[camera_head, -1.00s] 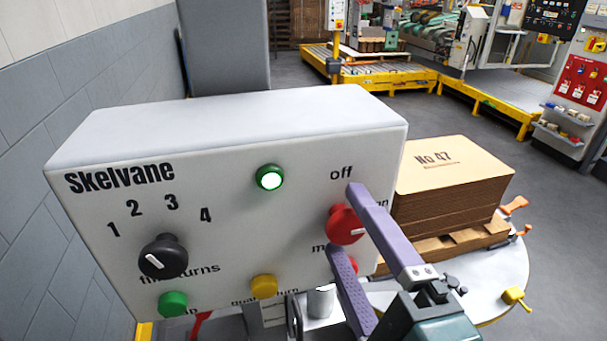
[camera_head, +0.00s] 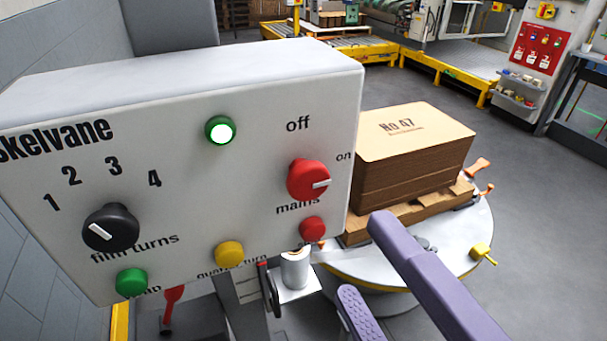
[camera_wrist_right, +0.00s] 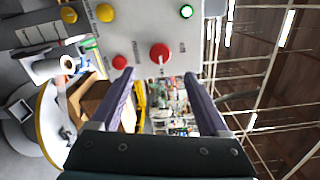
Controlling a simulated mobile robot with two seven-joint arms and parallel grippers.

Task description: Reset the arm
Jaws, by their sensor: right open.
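The control box (camera_head: 200,100) fills the left and middle of the head view. Its red mains knob (camera_head: 309,180) has its white mark pointing right, toward "on". The knob also shows in the right wrist view (camera_wrist_right: 160,54). My right gripper (camera_head: 364,256) is open and empty, below and right of the knob and apart from it. In the right wrist view its two fingers (camera_wrist_right: 159,75) are spread wide with nothing between them. My left gripper is not in view.
The box also has a lit green lamp (camera_head: 220,130), a black film turns knob (camera_head: 111,227) and green, yellow and red buttons. A stack of cardboard blanks (camera_head: 415,150) lies on a pallet on a round turntable (camera_head: 455,245) to the right. Grey floor is clear at far right.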

